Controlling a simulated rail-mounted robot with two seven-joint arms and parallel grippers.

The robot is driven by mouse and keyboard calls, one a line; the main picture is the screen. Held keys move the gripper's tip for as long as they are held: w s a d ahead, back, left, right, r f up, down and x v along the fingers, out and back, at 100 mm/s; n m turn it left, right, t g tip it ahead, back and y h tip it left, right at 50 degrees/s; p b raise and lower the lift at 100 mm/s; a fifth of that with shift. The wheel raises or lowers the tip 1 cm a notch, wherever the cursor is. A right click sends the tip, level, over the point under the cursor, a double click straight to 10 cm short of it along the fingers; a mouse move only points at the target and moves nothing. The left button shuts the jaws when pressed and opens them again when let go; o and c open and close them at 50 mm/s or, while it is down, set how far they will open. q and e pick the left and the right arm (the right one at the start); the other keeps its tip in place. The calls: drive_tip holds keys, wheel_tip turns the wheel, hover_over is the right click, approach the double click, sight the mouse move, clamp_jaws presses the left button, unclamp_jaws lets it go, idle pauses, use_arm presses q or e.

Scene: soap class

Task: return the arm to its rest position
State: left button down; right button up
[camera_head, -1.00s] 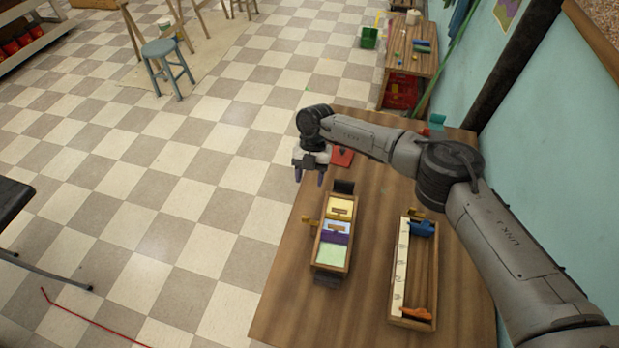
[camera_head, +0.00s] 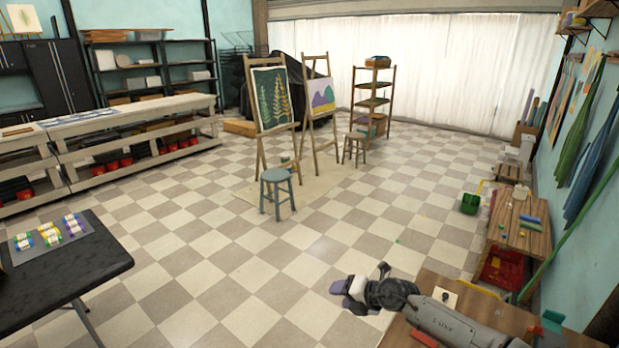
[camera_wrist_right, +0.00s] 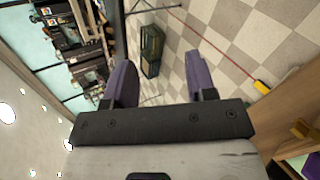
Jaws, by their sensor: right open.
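My right arm (camera_head: 455,322) reaches in from the lower right over the wooden table. Its gripper (camera_head: 345,296) is beyond the table's left edge, over the checkered floor. In the right wrist view the same gripper (camera_wrist_right: 162,82) has its two purple fingers spread wide apart with nothing between them. My left gripper is in neither current view. Most of the near tabletop is below the head view's frame.
The wooden table (camera_head: 445,276) lies under my right arm. A black table (camera_head: 70,265) with colored items stands at left. A blue stool (camera_head: 276,176) and easels stand farther back. A low table (camera_head: 520,230) stands by the right wall. Open floor lies between.

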drive_tip(key=a+r+m+t+y, duration=0.1)
drive_tip(key=a+r+m+t, duration=0.15)
drive_tip(key=r+t, duration=0.45)
drive_tip(key=a+r+m+t+y, duration=0.15)
drive_tip(key=a+r, duration=0.25)
drive_tip(key=r, duration=0.8)
drive_tip(key=s+d+r+m+t+h, duration=0.2)
drive_tip(key=s+r+m+t+h, duration=0.3)
drive_tip(key=s+r+m+h, duration=0.6)
drive_tip(key=s+d+f+m+g, duration=0.45)
drive_tip(key=s+f, duration=0.35)
drive_tip(key=f, duration=0.2)
drive_tip(key=s+d+f+m+g, duration=0.3)
drive_tip(key=s+d+f+m, duration=0.3)
drive_tip(key=f, duration=0.4)
drive_tip(key=s+d+f+m+g, duration=0.3)
drive_tip(key=s+d+f+m, duration=0.15)
drive_tip(key=s+f, duration=0.45)
drive_tip(key=s+d+f+g, duration=0.2)
drive_tip(key=s+f+g, duration=0.4)
drive_tip(key=s+f, duration=1.1)
wheel_tip(320, 180, up, 25)
drive_tip(key=p, duration=2.3)
drive_tip(key=shift+s+p, duration=0.35)
